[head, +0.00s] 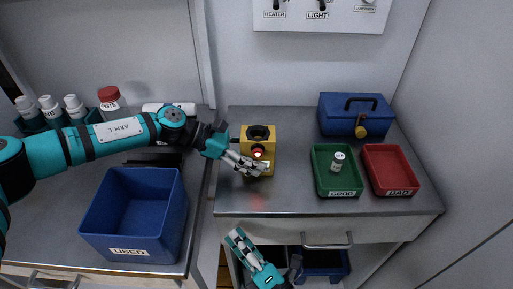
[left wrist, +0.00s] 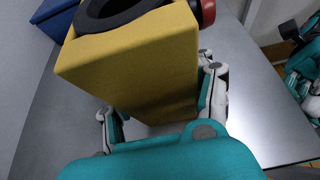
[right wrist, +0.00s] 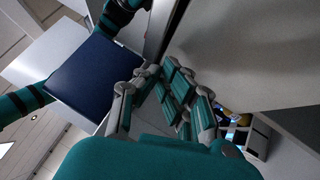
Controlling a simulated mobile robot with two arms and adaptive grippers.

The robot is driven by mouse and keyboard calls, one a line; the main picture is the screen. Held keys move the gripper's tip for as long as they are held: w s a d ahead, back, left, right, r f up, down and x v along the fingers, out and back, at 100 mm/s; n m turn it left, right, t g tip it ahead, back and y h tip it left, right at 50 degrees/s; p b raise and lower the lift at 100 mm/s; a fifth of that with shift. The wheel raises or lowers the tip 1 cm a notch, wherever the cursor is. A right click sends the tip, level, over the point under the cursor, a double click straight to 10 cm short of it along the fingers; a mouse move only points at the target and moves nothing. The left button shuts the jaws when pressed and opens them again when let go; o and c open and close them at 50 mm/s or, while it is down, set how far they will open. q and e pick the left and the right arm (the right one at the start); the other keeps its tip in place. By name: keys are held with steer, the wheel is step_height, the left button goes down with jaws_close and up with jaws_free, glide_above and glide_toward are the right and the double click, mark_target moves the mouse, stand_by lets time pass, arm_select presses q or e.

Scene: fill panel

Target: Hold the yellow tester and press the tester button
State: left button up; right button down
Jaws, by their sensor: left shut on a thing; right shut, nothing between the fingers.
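The yellow tester (head: 247,139) stands upright on the steel worktop, with a dark round opening on top and a red button (head: 258,152) on its front that looks lit. My left gripper (head: 246,164) is shut on the tester near its lower part. In the left wrist view the yellow body (left wrist: 135,70) sits between the fingers, and the red button (left wrist: 207,11) shows at the top. My right gripper (head: 236,236) is shut and empty, below the worktop's front edge and apart from the tester. In the right wrist view its fingers (right wrist: 155,75) hold nothing.
A green tray (head: 323,177) marked GOOD holds a small white bottle (head: 338,161). A red tray (head: 378,168) stands beside it, with a blue toolbox (head: 340,122) behind. A blue USED bin (head: 110,227) stands at the left. A drawer handle (head: 327,246) juts out below the worktop.

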mark_target(258, 153)
steer(key=d+r+m+t, duration=0.1)
steer(key=d+r+t, duration=0.1)
steer(key=r, duration=0.5)
steer(key=d+r+m+t, duration=0.2)
steer(key=r+t, duration=0.1)
steer(key=r, duration=0.4)
steer(key=shift+w+a+f, duration=0.1)
steer(key=shift+w+f, duration=0.05)
steer(key=shift+w, duration=2.15)
steer(key=shift+w+f, duration=0.1)
steer(key=shift+w, duration=2.2)
steer(key=shift+w, duration=0.15)
